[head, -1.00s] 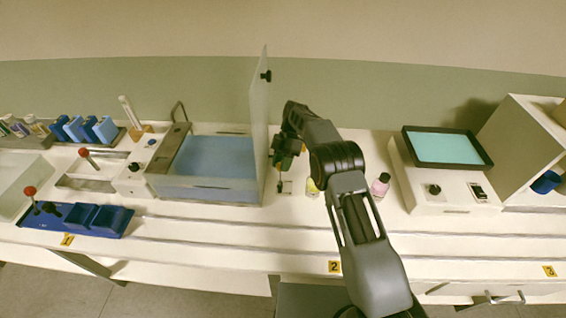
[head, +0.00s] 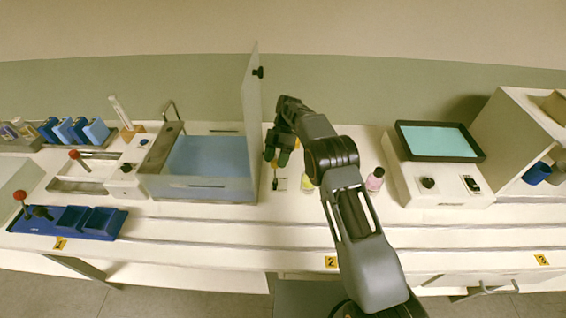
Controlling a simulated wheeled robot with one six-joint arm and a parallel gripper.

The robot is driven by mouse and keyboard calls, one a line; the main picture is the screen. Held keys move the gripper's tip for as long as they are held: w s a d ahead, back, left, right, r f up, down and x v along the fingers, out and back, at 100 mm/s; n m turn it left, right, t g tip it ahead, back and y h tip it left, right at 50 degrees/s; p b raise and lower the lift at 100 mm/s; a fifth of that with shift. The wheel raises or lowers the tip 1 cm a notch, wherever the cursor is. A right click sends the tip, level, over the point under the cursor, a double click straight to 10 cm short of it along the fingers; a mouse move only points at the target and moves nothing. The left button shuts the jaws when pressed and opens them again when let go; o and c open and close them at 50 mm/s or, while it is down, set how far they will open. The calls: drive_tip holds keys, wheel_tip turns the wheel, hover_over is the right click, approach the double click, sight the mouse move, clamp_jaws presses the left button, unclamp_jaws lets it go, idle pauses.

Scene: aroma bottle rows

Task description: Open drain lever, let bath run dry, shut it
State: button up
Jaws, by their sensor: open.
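The bath (head: 195,188) is a clear-walled tank with pale blue water (head: 210,155) in it, left of centre on the bench. A tall translucent panel (head: 252,120) stands upright at its right side. A small lever (head: 275,181) with a dark, thin handle rises from a plate just right of the bath; I cannot tell for certain that it is the drain lever, or how it is set. My gripper (head: 277,160) is open, pointing down right above this lever. Its fingers partly hide the lever's top, and I cannot tell whether they touch it.
A yellow-labelled bottle (head: 308,184) and a pink bottle (head: 375,180) stand close right of my gripper. A box with a teal-topped tray (head: 437,142) is farther right. Red-knobbed levers (head: 74,154) and blue bins (head: 100,221) are at the left.

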drive_tip(key=r, duration=0.2)
drive_tip(key=shift+s+r+b, duration=0.2)
drive_tip(key=shift+r+b, duration=0.2)
drive_tip(key=s+d+r+b, duration=0.3)
drive_tip(key=s+d+r, duration=0.2)
drive_tip(key=s+r, duration=0.4)
drive_tip(key=s, duration=0.3)
drive_tip(key=shift+s+r, duration=0.15)
drive_tip(key=shift+s, duration=0.2)
